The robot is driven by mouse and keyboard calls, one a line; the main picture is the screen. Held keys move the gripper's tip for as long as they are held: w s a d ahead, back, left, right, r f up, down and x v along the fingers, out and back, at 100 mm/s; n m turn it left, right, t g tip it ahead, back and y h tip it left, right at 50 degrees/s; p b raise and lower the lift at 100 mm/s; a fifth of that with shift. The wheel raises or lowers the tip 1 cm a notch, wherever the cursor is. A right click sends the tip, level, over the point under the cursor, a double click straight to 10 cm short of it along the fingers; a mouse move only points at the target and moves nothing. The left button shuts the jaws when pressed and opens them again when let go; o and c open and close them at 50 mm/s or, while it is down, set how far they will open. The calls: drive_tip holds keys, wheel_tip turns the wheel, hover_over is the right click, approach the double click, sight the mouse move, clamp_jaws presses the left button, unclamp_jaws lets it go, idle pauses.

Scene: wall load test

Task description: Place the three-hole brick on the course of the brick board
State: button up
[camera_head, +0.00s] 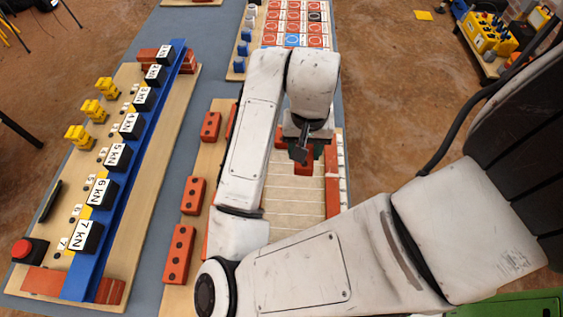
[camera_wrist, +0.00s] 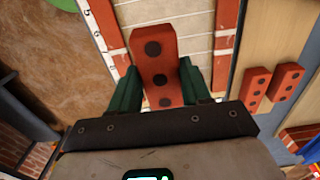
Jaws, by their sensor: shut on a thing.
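My gripper (camera_wrist: 160,88) is shut on the red three-hole brick (camera_wrist: 155,58); its green fingers press the brick's two sides. Three dark holes show on the brick's face. In the head view, my gripper (camera_head: 303,152) and the brick (camera_head: 304,168) are over the upper part of the brick board (camera_head: 292,210), which has pale rows and red bricks along its edges. The wrist view shows the board's pale rows (camera_wrist: 190,18) behind the brick. I cannot tell whether the brick touches the board. My arm hides part of the board.
Loose red bricks lie left of the board, including a three-hole one (camera_head: 178,255) and a two-hole one (camera_head: 193,195). Further left, a wooden board carries a blue beam (camera_head: 125,170) with black kN blocks. A picture-card board (camera_head: 295,25) is at the back.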

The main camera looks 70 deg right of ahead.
drive_tip(key=w+f, duration=0.6)
drive_tip(key=shift+d+f, duration=0.15)
drive_tip(key=shift+f, duration=1.55)
drive_tip(key=shift+f+b, duration=0.15)
drive_tip(key=shift+b, duration=0.15)
drive_tip(key=o, duration=1)
wheel_tip(320, 180, up, 12)
drive_tip(key=shift+r+p, duration=0.2)
drive_tip(key=shift+p, duration=0.6)
